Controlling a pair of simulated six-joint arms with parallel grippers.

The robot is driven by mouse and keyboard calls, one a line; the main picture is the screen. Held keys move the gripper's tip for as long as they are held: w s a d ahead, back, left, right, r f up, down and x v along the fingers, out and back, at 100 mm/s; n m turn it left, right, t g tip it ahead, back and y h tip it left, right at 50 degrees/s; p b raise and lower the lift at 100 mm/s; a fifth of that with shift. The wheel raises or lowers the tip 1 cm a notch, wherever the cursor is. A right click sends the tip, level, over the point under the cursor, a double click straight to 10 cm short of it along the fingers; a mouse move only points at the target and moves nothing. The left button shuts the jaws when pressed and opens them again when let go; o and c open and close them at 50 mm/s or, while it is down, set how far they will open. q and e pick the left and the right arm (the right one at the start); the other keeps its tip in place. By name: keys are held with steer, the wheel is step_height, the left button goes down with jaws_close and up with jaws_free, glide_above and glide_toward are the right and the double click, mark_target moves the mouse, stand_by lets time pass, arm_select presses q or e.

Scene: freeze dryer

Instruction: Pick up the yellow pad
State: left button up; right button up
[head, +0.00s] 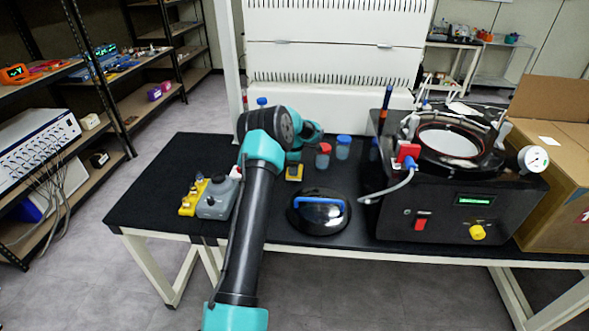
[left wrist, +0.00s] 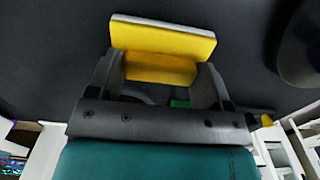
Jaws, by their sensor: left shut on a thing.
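The yellow pad (head: 294,173) shows on the black table's middle area in the head view, just below my left gripper (head: 295,162). In the left wrist view the yellow pad (left wrist: 160,42) is a block with a pale strip along its far edge. The fingers of my left gripper (left wrist: 158,78) are on either side of it, shut on the pad. Whether the pad touches the table is hard to tell. My right gripper is in neither view.
A dark round lid with a blue handle (head: 320,207) lies close in front of the pad. A red-capped jar (head: 323,157) and a blue-capped jar (head: 343,148) stand to its right. The freeze dryer (head: 450,205) is farther right. A grey and yellow device (head: 214,200) sits left of my arm.

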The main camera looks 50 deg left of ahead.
arm_select(q)
step_height(320, 180, up, 18)
stand_by(0.4)
steer(key=shift+f, duration=0.15)
